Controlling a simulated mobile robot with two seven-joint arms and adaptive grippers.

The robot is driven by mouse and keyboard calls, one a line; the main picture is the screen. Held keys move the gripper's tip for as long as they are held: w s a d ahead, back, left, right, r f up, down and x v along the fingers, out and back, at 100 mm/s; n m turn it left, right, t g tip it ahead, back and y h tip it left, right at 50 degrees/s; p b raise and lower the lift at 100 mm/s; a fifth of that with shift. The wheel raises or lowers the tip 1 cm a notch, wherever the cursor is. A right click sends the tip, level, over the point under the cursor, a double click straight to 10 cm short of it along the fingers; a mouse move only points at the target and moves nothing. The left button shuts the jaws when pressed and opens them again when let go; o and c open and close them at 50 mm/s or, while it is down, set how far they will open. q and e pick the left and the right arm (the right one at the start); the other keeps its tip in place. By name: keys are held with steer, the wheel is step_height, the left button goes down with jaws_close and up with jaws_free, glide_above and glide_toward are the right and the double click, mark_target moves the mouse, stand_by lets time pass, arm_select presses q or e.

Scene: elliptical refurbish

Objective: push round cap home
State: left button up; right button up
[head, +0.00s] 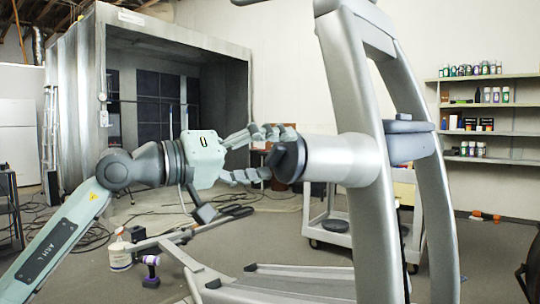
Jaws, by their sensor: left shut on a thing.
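The round cap (288,161) is dark and sits at the left end of a pale grey cylindrical housing (335,158) on the elliptical's upright frame (367,110). My left gripper (268,154) comes in from the left with its fingers around the cap, one above and one below. It is shut on the cap. The fingers cover part of the cap's left face. I cannot tell whether there is a gap between cap and housing. My right gripper is not in view.
A purple and black drill (151,271) and a jug (119,254) stand on the floor at the lower left. A white cart (325,235) is behind the elliptical. Shelves with bottles (490,110) are on the right wall. Cables lie across the floor.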

arm_select(q)
steer(key=c, duration=1.1)
steer(key=shift+c, duration=0.2)
steer(key=shift+w+b, duration=0.1)
steer(key=shift+b, duration=0.35)
steer(key=shift+r, duration=0.1)
